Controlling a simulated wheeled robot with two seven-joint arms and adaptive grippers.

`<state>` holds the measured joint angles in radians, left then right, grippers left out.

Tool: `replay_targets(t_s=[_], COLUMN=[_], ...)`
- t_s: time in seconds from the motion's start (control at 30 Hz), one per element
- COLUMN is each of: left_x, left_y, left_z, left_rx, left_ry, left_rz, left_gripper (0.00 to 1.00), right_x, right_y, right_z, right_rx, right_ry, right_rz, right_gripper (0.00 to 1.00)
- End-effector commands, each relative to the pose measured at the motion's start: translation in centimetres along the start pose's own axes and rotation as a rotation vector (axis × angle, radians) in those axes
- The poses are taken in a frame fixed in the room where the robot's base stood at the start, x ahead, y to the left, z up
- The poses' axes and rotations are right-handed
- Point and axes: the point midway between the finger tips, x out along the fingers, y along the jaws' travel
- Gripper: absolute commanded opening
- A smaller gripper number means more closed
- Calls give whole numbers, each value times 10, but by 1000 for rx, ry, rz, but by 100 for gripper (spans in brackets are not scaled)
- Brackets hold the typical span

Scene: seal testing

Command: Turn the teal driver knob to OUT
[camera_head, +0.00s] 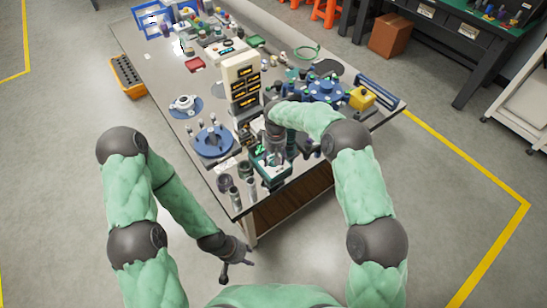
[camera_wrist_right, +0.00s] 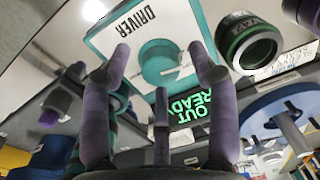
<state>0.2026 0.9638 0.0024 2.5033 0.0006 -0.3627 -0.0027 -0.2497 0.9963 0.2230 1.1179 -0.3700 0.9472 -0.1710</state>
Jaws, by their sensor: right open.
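The teal driver knob (camera_wrist_right: 165,62) shows in the right wrist view, on a white panel with a teal border and the word DRIVER (camera_wrist_right: 137,20). A dark display (camera_wrist_right: 192,108) beside it shows OUT and READY in green, upside down. My right gripper (camera_wrist_right: 158,48) is open, its fingers spread to either side of the knob; I cannot tell whether they touch it. In the head view the right gripper (camera_head: 275,156) is over the teal-edged driver unit (camera_head: 270,176) and hides part of it. My left gripper (camera_head: 237,272) hangs empty beyond the table's near edge, its fingers apart.
A green-ringed dark cylinder (camera_wrist_right: 250,40) stands close beside the driver panel. A blue round fixture (camera_head: 212,142) is left of the unit, and a tall cream rack (camera_head: 240,70) stands behind. Several small cylinders (camera_head: 235,198) stand at the near table corner. The floor around the left gripper is clear.

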Motion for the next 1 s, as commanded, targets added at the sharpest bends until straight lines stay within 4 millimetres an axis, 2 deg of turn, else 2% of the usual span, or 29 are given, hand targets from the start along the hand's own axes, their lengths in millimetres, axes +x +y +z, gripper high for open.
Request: replay_targets(t_s=[0.17, 0.4, 0.6, 0.8, 1.0], left_x=[0, 0, 0, 0, 0], left_y=[0, 0, 0, 0, 0], left_z=[0, 0, 0, 0, 0], left_rx=[0, 0, 0, 0, 0], left_ry=[0, 0, 0, 0, 0], left_rz=[0, 0, 0, 0, 0], left_gripper=[40, 40, 40, 40, 40], right_x=[-20, -68, -100, -116, -119], right_y=[0, 0, 0, 0, 0], right_z=[-1, -1, -1, 0, 0], right_rx=[0, 0, -1, -1, -1], right_ry=[4, 4, 2, 0, 0], right_rz=[1, 2, 1, 0, 0], right_gripper=[60, 60, 60, 60, 60])
